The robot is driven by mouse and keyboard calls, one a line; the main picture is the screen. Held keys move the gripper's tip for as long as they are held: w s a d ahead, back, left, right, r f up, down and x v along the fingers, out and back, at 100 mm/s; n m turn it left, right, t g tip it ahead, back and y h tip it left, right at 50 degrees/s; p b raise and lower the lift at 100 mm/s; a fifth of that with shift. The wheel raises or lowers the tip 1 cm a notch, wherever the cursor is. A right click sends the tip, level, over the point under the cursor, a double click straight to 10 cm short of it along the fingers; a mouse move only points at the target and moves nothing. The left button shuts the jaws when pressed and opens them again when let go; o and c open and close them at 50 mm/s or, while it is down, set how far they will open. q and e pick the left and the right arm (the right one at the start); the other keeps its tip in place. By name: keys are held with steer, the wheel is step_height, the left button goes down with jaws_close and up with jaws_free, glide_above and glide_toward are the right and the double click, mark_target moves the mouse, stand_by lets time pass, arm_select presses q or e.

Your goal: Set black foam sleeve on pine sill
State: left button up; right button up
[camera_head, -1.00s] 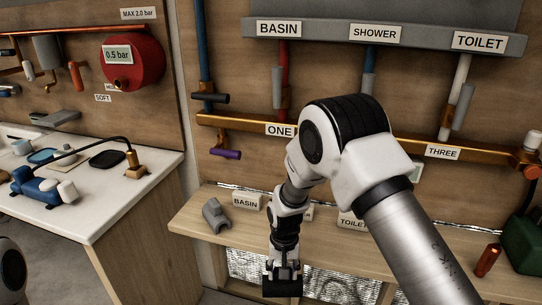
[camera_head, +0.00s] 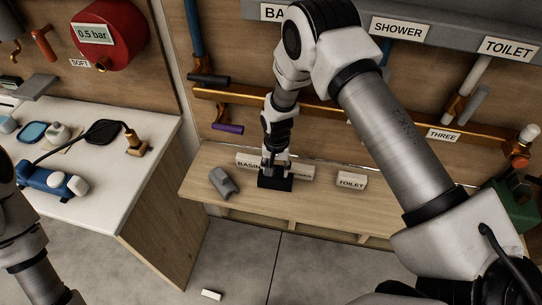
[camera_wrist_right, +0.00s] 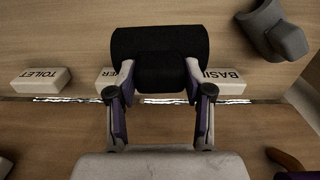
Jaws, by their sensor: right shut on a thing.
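The black foam sleeve (camera_head: 275,183) is a short dark cylinder held crosswise in my right gripper (camera_head: 276,166). It appears over the pine sill (camera_head: 320,206), in front of the white label blocks; I cannot tell whether it touches the wood. In the right wrist view, the sleeve (camera_wrist_right: 160,42) lies between the two fingers of the right gripper (camera_wrist_right: 161,76), which are shut on it, with the sill (camera_wrist_right: 60,35) behind. My left arm shows at the lower left edge of the head view, but its gripper is out of view.
On the sill, a grey saddle-shaped piece (camera_head: 223,183) lies left of the sleeve. The BASIN block (camera_head: 246,161) and a partly hidden block are behind it; the TOILET block (camera_head: 351,180) is to the right. Orange pipework (camera_head: 345,115) runs above. The sill's front right is clear.

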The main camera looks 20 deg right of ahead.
mark_target(278, 178)
steer(key=s, duration=0.1)
steer(key=s+r, duration=0.1)
steer(key=shift+s+r, duration=0.25)
steer(key=shift+s, duration=0.15)
steer(key=shift+s+f, duration=0.15)
steer(key=f+b, duration=0.1)
steer(key=w+f+b, duration=0.1)
steer(key=f, duration=0.1)
steer(key=f+b, duration=0.1)
steer(key=f, duration=0.1)
steer(key=shift+w, duration=0.3)
steer(key=shift+s+f+b, duration=0.3)
steer(key=shift+f+b, duration=0.2)
steer(key=shift+b, duration=0.1)
arm_select(q)
steer(key=f, duration=0.1)
steer(key=s+f, duration=0.1)
steer(key=f, duration=0.1)
steer(key=shift+s+f, duration=0.4)
arm_select(e)
steer(key=shift+w+f, duration=0.2)
arm_select(q)
steer(key=shift+s, duration=0.1)
arm_select(e)
steer(key=shift+s, duration=0.1)
arm_select(q)
steer(key=shift+f+b, duration=0.35)
steer(key=shift+b, duration=0.05)
arm_select(e)
steer(key=shift+f, duration=0.45)
